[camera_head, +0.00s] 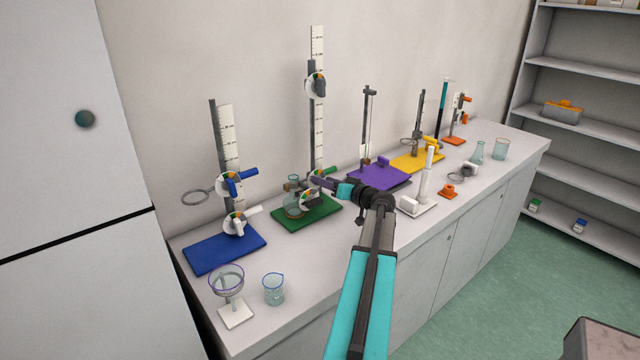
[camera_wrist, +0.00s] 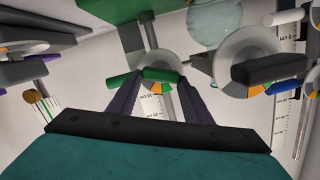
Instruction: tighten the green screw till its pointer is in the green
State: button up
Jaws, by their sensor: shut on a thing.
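The green screw, a short green bar on a white dial, shows in the wrist view (camera_wrist: 163,75), between the tips of my gripper (camera_wrist: 160,80). My gripper is shut on it. The dial (camera_wrist: 152,58) has an orange and green band at its lower edge; I cannot make out its pointer. In the head view the green screw (camera_head: 325,172) is on the tall ruled stand (camera_head: 319,140) over the green base (camera_head: 292,222), with my gripper (camera_head: 318,182) reaching it from the right and partly covering the dial.
A dial with a dark knob (camera_wrist: 268,70) is close beside my gripper in the wrist view. A glass flask (camera_head: 294,205) stands on the green base. The blue stand (camera_head: 226,250) is left, the purple base (camera_head: 379,177) right. A beaker (camera_head: 273,290) stands at the front edge.

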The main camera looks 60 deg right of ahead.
jog(key=shift+d+m, duration=0.1)
jog(key=shift+m, duration=0.8)
jog(key=shift+s+d+f+m+t+y, duration=0.1)
jog(key=shift+m+t+y, duration=0.1)
jog(key=shift+m, duration=0.35)
jog(key=shift+f+m+t+y, duration=0.1)
jog(key=shift+m+y, duration=0.1)
jog(key=shift+m, duration=0.35)
jog(key=shift+d+m, duration=0.1)
jog(key=shift+m, duration=1)
jog(key=shift+f+m+t+p, duration=0.2)
jog(key=shift+m+t+p, duration=0.15)
jog(key=shift+m, duration=0.85)
